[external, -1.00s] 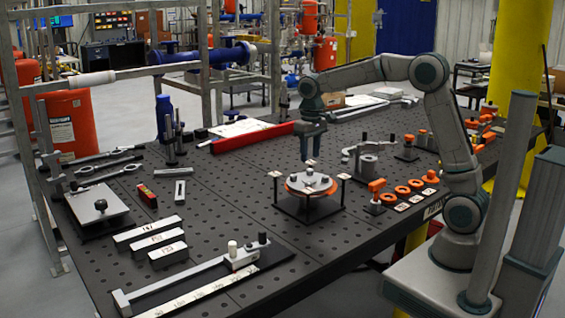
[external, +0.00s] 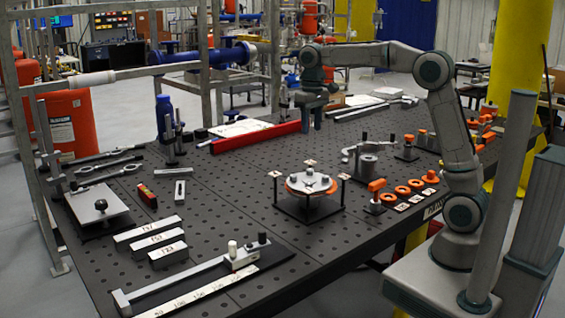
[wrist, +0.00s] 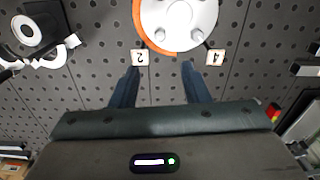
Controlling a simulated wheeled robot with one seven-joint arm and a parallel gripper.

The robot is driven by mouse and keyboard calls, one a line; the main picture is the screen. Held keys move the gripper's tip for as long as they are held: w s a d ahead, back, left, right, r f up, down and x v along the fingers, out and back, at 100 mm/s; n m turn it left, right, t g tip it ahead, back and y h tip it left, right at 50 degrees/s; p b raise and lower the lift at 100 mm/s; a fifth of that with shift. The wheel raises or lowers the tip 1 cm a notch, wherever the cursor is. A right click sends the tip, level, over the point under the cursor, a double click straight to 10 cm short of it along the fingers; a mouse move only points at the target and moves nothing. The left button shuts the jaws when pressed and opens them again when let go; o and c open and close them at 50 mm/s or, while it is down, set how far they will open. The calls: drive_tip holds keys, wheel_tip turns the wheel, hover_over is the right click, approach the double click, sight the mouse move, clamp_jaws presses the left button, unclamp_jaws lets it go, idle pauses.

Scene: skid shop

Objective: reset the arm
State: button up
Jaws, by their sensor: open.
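My gripper (external: 311,118) is raised over the far part of the table in the external view, well above and behind the round fixture. In the wrist view my gripper (wrist: 158,72) shows two blue-grey fingers spread apart with nothing between them. The round fixture (external: 311,184), a grey disc with an orange rim on a black stand, sits on the perforated table. Its disc (wrist: 178,22) also shows at the top of the wrist view, beyond the fingertips, with small tags numbered 2 and 4 beside it.
The dark perforated table (external: 225,185) carries several tools. A red bar (external: 256,137) lies near the far edge, close to my gripper. A clamp (external: 366,160) and orange rings (external: 402,190) stand right of the fixture. A long caliper-like tool (external: 190,277) lies at the front.

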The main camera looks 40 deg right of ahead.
drive_tip(key=s+d+f+t, duration=0.1)
drive_tip(key=s+d+f, duration=0.2)
drive_tip(key=s, duration=0.5)
drive_tip(key=s+d+f+t, duration=0.1)
drive_tip(key=s+d+f, duration=0.3)
drive_tip(key=s+d, duration=0.2)
drive_tip(key=s+d+f+m+t, duration=0.1)
drive_tip(key=s+d+f, duration=0.2)
drive_tip(key=s, duration=0.7)
drive_tip(key=shift+s+d+f, duration=0.2)
drive_tip(key=shift+d+f, duration=0.2)
drive_tip(key=shift+d, duration=0.8)
